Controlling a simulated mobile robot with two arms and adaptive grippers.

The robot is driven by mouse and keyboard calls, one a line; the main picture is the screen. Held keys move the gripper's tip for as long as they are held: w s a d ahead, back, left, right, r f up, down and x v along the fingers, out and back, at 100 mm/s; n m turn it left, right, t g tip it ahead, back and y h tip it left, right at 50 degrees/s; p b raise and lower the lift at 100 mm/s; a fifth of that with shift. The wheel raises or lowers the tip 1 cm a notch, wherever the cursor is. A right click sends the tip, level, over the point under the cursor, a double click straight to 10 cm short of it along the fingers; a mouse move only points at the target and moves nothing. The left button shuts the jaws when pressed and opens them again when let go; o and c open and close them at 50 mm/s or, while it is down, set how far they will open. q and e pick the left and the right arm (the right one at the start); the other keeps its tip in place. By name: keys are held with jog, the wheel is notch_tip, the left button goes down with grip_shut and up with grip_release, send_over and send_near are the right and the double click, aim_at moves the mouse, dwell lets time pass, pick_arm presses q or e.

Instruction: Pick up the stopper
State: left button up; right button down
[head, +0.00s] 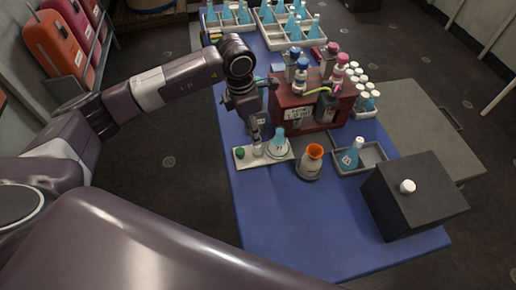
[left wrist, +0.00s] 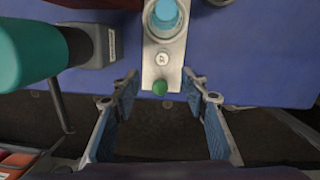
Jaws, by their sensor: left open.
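A small green stopper (head: 240,153) sits at the left end of a narrow white tray (head: 284,156) on the blue table. In the left wrist view the green stopper (left wrist: 160,87) is at the near end of the tray (left wrist: 152,72), in line with the gap between my fingers. A blue flask (head: 278,143) stands at the tray's other end. My left gripper (head: 257,143) points down over the tray, close to the stopper. In the left wrist view my left gripper (left wrist: 160,86) is open and empty, a finger on each side. My right gripper is not in view.
A red rack (head: 287,110) with bottles stands just behind. An orange-topped jar (head: 311,163), a grey tray (head: 375,155) with a flask and a black box (head: 415,195) stand to the right. A large teal object (left wrist: 30,52) is close at left. The front of the blue table (head: 290,215) is clear.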

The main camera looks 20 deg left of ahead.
aim_at(258, 146)
pick_arm(q)
jog(key=shift+n, duration=0.4)
jog(key=f, duration=0.2)
jog(key=d+f+p, duration=0.1)
jog(key=f, duration=0.1)
jog(key=f+p, duration=0.1)
jog(key=f, duration=0.1)
jog(key=shift+w+d+f, duration=0.25)
jog(key=shift+w+f, duration=0.1)
jog(key=shift+f, duration=0.45)
jog(key=shift+c, duration=0.2)
jog(key=c, duration=0.9)
